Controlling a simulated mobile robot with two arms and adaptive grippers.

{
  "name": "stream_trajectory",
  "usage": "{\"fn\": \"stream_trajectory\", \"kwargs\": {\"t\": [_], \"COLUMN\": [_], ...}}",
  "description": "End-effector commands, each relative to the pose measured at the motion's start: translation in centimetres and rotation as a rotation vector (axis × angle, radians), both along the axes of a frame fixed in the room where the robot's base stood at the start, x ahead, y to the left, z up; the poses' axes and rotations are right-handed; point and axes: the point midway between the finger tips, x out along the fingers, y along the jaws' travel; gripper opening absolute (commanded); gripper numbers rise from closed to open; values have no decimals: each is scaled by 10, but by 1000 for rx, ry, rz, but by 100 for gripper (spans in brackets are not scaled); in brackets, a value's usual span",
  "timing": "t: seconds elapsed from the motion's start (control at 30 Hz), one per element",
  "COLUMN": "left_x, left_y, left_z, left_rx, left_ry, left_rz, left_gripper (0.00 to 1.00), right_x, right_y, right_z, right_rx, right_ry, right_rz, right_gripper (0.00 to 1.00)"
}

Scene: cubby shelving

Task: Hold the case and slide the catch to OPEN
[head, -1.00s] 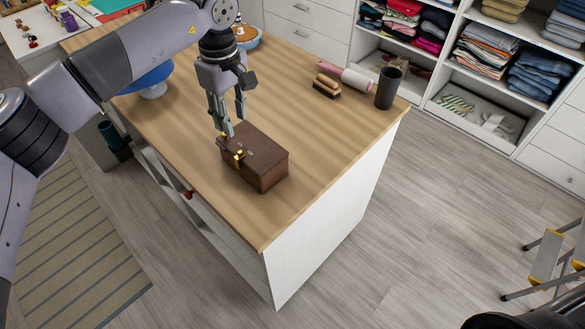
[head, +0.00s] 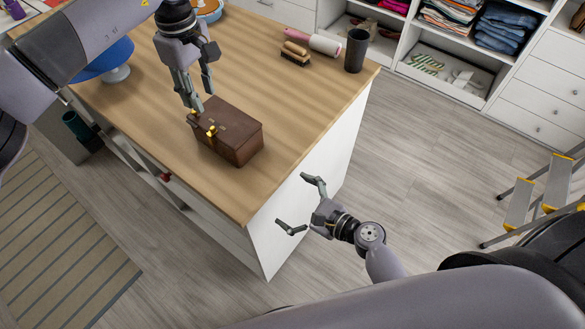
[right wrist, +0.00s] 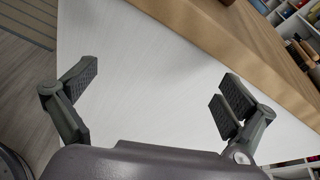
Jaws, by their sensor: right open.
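The brown case (head: 236,138) sits upright on the wooden island top near its front corner. A gold catch (head: 211,131) shows on its lower-left side, with a smaller gold bit near the left corner; the catch's setting is too small to read. My left gripper (head: 203,101) points down at the case's left end, fingers apart with a gap between them. I cannot tell whether they press on the case. My right gripper (head: 296,203) is open and empty, in front of the island's white side panel and lower than the top. Its spread fingers show in the right wrist view (right wrist: 160,85).
A step ladder (head: 540,195) stands right. Wood right of the case is clear.

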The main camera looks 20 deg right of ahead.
Motion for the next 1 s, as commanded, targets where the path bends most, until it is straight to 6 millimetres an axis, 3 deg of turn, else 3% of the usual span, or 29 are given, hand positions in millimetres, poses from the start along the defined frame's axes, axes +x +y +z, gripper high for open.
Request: {"fn": "stream_trajectory", "kwargs": {"t": [0.03, 0.1, 0.2, 0.3, 0.57, 1.0], "left_x": [0, 0, 0, 0, 0, 0], "left_y": [0, 0, 0, 0, 0, 0], "left_z": [0, 0, 0, 0, 0, 0], "left_rx": [0, 0, 0, 0, 0, 0], "left_ry": [0, 0, 0, 0, 0, 0], "left_rz": [0, 0, 0, 0, 0, 0], "left_gripper": [33, 33, 33, 33, 33, 33], "right_x": [5, 9, 11, 12, 27, 98], "right_y": [0, 0, -1, -1, 8, 58], "right_z": [25, 56, 89, 110, 123, 123], "right_rx": [84, 196, 318, 393, 439, 436], "right_ry": [-15, -30, -45, -54, -60, -60], "right_rz": [-17, -31, -40, -39, -38, -37], "right_gripper": [100, 100, 100, 100, 100, 100]}}
